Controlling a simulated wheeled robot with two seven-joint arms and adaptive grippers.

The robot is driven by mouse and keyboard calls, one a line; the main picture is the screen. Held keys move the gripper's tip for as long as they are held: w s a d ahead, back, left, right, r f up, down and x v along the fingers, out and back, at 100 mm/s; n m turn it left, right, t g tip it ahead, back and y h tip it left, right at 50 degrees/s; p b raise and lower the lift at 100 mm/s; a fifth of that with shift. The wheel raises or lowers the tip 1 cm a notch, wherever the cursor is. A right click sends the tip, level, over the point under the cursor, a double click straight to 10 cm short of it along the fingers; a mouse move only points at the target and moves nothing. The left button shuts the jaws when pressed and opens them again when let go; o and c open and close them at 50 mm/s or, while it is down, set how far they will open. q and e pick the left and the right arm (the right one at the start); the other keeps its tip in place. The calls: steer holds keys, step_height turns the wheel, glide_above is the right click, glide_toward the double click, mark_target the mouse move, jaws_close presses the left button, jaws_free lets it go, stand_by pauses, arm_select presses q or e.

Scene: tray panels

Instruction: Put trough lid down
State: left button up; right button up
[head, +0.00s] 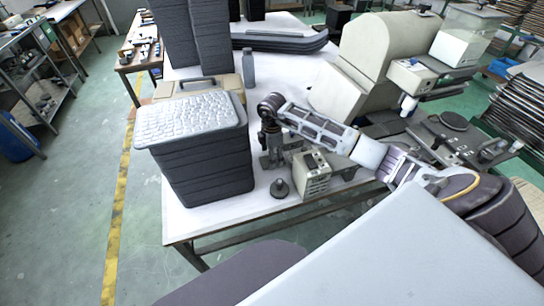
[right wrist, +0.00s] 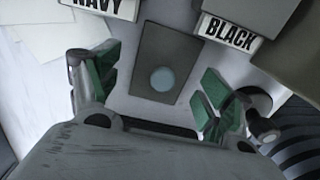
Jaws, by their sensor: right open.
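My right gripper (head: 271,148) reaches in from the right and points down over the white table, between the stack of black trays and a small pale box. In the right wrist view, the right gripper (right wrist: 150,92) is open with green-padded fingers apart. A dark grey rectangular plate (right wrist: 148,52) with a pale round spot lies between and beyond the fingers, with nothing gripped. I cannot tell for certain whether this plate is the trough lid. My left gripper is not in view.
The black tray stack (head: 205,165), topped by a white pebbled layer (head: 190,116), stands left of the gripper. The pale box (head: 313,175) and a dark knob-like piece (head: 280,188) sit near the table's front edge. A large beige machine (head: 385,55) stands behind right.

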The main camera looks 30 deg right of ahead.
step_height(320, 180, up, 11)
steer(key=shift+r, duration=0.15)
stand_by(0.4)
steer(key=shift+s, duration=0.1)
stand_by(0.8)
